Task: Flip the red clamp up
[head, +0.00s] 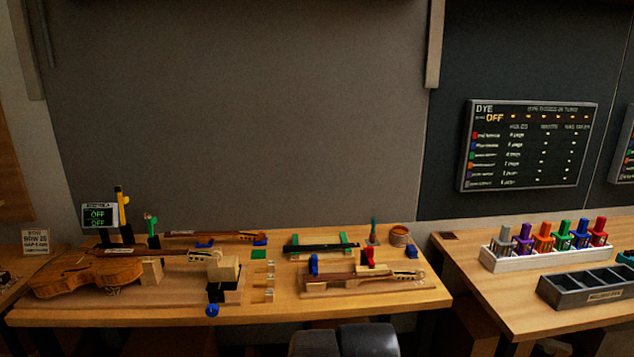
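The red clamp (368,258) is small and sits on the violin neck (345,276) in the wooden holder (375,289) at the front right of the bench. It stands out just above the neck, near the neck's right end. At this size I cannot tell its exact angle. A blue clamp (314,265) stands upright at the left end of the same holder. My gripper is not in view; only dark rounded parts, likely of my own arm, show at the bottom edge, well in front of the holder.
A green-ended rack (320,245) stands behind the holder, with a cup (400,236) at its right. A violin body (85,272) and a wooden block fixture (223,272) lie to the left. The right table (520,310) carries coloured bottles and a grey tray (590,287).

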